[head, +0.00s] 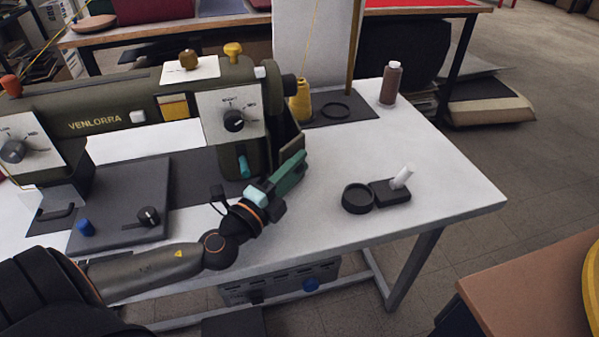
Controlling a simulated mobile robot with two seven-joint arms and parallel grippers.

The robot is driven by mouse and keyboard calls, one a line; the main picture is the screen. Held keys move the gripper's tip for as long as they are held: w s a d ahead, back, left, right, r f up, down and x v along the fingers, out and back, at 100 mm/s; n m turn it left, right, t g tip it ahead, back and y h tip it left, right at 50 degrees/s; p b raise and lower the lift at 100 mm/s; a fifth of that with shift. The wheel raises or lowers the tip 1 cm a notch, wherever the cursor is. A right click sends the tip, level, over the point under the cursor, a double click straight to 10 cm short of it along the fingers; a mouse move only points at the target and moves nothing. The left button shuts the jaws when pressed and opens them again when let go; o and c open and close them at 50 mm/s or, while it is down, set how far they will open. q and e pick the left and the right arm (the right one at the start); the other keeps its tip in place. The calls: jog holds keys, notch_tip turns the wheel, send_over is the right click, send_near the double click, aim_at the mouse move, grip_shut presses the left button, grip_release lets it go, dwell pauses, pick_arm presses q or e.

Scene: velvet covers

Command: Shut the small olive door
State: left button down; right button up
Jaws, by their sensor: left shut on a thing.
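The small olive door (291,131) is at the right end of the olive sewing machine (100,118), marked VENLORRA. It stands swung out from the machine's end, open. My left gripper (297,160), with teal-green fingers, reaches up from the lower left to the door's lower front edge. Its fingers are shut on the door there; the exact contact is partly hidden by the fingers. My right gripper is not in view.
On the white table (440,165) are a yellow thread cone (301,102), a brown spool (391,84), a black ring dish (357,198) and a black block with a white peg (390,191). A teal lever (243,164) hangs below the machine head.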

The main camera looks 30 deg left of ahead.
pick_arm(q)
jog(key=shift+a+r, duration=0.1)
jog(key=shift+a, duration=0.05)
jog(key=c, duration=1.1)
grip_release()
jog(key=o, duration=0.5)
jog(key=shift+c, duration=0.2)
jog(key=shift+s+f, duration=0.1)
jog(key=shift+f, duration=0.1)
